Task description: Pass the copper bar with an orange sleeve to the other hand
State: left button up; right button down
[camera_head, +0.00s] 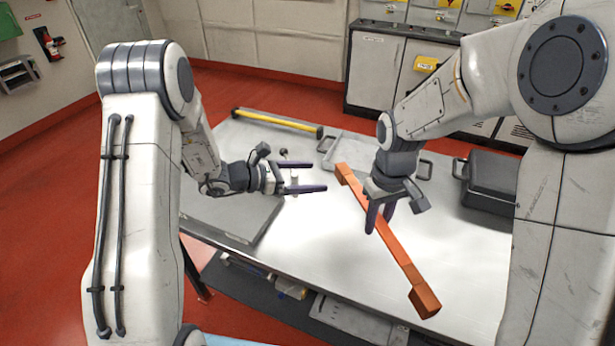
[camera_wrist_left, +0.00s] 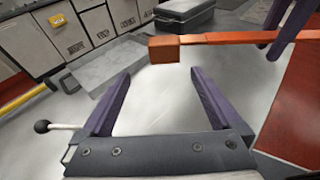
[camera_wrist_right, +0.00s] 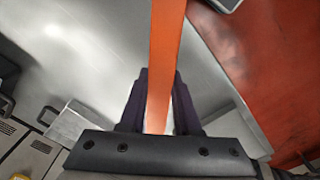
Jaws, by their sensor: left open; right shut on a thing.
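The copper bar with an orange sleeve (camera_head: 386,238) slants across the head view, its bare copper ends at upper left and lower right. My right gripper (camera_head: 379,218) is shut on its sleeved middle and holds it above the table. In the right wrist view the sleeve (camera_wrist_right: 163,70) runs between the two fingers (camera_wrist_right: 158,105). My left gripper (camera_head: 312,177) is open and empty, its fingers pointing right towards the bar's upper-left end, apart from it. In the left wrist view that copper end (camera_wrist_left: 165,49) is ahead of the open fingers (camera_wrist_left: 160,95).
The white table (camera_head: 300,240) lies below. On it are a yellow-handled tool (camera_head: 278,123) at the back, a grey tray (camera_head: 345,150), a dark case (camera_head: 490,180) at right and a flat grey panel (camera_head: 225,215) at left. Grey cabinets (camera_head: 375,70) stand behind.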

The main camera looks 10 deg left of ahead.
pick_arm(q)
jog(key=x, duration=1.1)
jog(key=shift+d, duration=0.3)
jog(key=shift+w+f, duration=0.15)
jog(key=shift+a, duration=0.1)
grip_shut()
pick_arm(e)
jog(key=c, duration=0.9)
grip_release()
jog(key=o, duration=0.4)
jog(key=shift+c, duration=0.2)
jog(key=shift+r, duration=0.1)
